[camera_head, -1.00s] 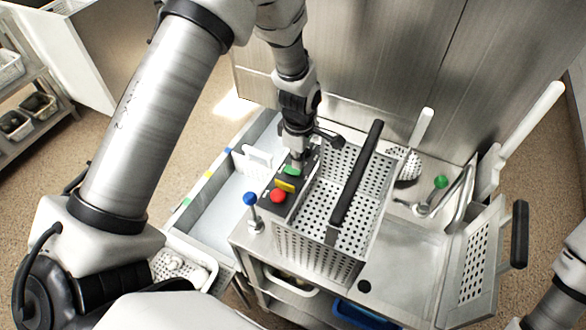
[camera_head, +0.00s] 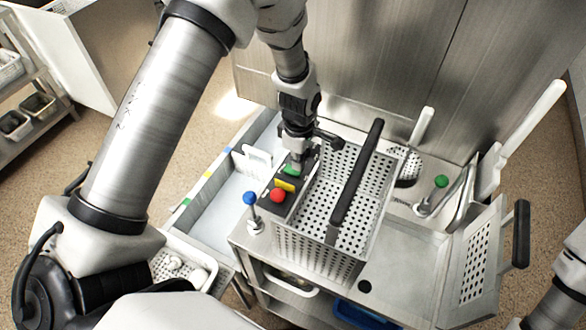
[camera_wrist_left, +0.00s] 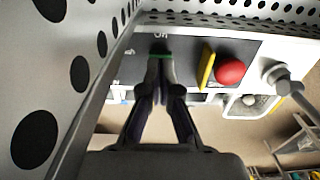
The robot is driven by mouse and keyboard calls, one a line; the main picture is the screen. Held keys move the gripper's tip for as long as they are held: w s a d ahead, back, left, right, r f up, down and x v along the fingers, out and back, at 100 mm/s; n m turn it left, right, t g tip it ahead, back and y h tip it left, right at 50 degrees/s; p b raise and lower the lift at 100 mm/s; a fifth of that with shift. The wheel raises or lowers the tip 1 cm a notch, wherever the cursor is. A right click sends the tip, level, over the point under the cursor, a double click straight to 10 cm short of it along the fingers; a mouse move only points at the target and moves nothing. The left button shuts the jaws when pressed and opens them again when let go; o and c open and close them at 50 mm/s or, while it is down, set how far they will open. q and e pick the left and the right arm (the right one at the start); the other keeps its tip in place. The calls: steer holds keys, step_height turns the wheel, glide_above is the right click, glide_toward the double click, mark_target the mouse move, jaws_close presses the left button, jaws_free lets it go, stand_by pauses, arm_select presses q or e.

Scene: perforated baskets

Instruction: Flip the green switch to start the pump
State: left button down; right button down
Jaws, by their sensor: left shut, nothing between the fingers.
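The green switch (camera_head: 291,170) sits on a dark control panel (camera_head: 268,201), together with a yellow piece (camera_head: 285,186) and a red button (camera_head: 278,196). My left gripper (camera_head: 297,163) points down at the green switch, its fingertips at or just above it. In the left wrist view the gripper (camera_wrist_left: 160,62) is shut and empty, and its tips cover most of the green switch (camera_wrist_left: 150,55). Whether the tips touch the switch I cannot tell. Of my right arm, only a link shows at the right edge of the head view; its gripper is out of view.
A perforated basket (camera_head: 318,262) with a black handle (camera_head: 356,185) stands right beside the panel. A blue-knobbed valve (camera_head: 250,199) is at the panel's near left. A green-knobbed tap (camera_head: 440,182) and a sink area lie to the right. An open trough (camera_head: 215,205) is on the left.

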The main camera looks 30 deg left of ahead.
arm_select(q)
steer(key=shift+f+b, duration=0.4)
steer(key=shift+f, duration=0.45)
stand_by(0.3)
step_height(320, 180, up, 7)
steer(key=p, duration=0.6)
steer(key=shift+r, duration=0.1)
stand_by(0.3)
